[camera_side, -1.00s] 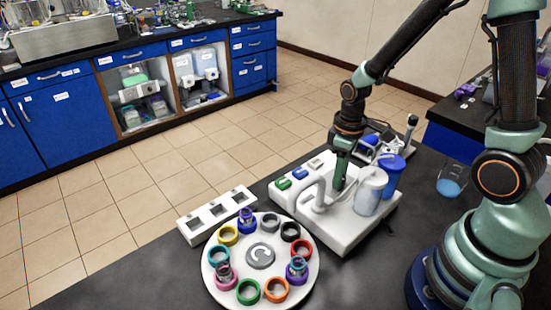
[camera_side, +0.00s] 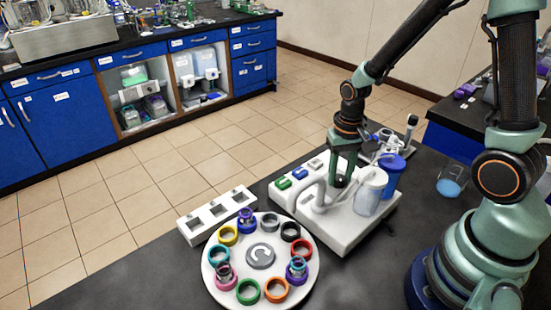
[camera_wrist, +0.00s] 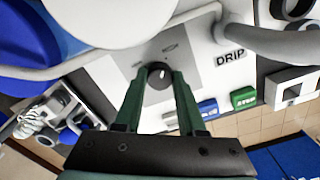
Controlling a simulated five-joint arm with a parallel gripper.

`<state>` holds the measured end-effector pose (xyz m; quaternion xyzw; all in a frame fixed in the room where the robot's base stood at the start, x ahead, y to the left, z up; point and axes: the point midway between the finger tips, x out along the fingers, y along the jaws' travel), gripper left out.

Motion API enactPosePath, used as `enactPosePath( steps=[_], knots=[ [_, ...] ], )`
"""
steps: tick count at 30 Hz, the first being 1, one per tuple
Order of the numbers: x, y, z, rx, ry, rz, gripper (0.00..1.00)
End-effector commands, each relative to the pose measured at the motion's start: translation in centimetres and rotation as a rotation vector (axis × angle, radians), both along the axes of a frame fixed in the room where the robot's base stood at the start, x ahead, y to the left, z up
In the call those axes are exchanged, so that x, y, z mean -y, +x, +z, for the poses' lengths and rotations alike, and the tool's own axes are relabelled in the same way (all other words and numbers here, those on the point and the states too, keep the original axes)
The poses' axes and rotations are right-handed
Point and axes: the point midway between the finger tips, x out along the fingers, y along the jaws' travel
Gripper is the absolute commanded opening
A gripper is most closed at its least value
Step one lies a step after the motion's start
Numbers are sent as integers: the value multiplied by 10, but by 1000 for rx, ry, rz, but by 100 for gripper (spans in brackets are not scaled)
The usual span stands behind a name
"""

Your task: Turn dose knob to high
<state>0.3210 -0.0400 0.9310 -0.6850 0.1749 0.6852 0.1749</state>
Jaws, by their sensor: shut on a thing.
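The dose knob (camera_wrist: 159,76) is a dark round knob with a light pointer mark, on the white panel of the bioreactor unit (camera_wrist: 125,62) in the wrist view. Small markings lie around it, too blurred to read. My gripper (camera_wrist: 158,72) has its two green fingers on either side of the knob, shut on it. In the side view my gripper (camera_side: 343,180) points down onto the white unit (camera_side: 350,232), behind the curved white spout. The knob is mostly hidden there by the fingers.
A clear vessel (camera_side: 370,192) and a blue vessel (camera_side: 392,176) stand close on the right. A round carousel (camera_side: 260,256) with coloured rings stands in front, beside a white rack (camera_side: 216,213).

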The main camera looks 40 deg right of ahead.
Motion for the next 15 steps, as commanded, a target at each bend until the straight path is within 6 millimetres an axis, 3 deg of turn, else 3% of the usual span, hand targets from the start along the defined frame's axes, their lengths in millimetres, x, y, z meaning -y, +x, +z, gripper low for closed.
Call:
enactPosePath(
  steps=[15],
  knots=[
    [0,0,1,1,-1,-107,0]
  ],
)
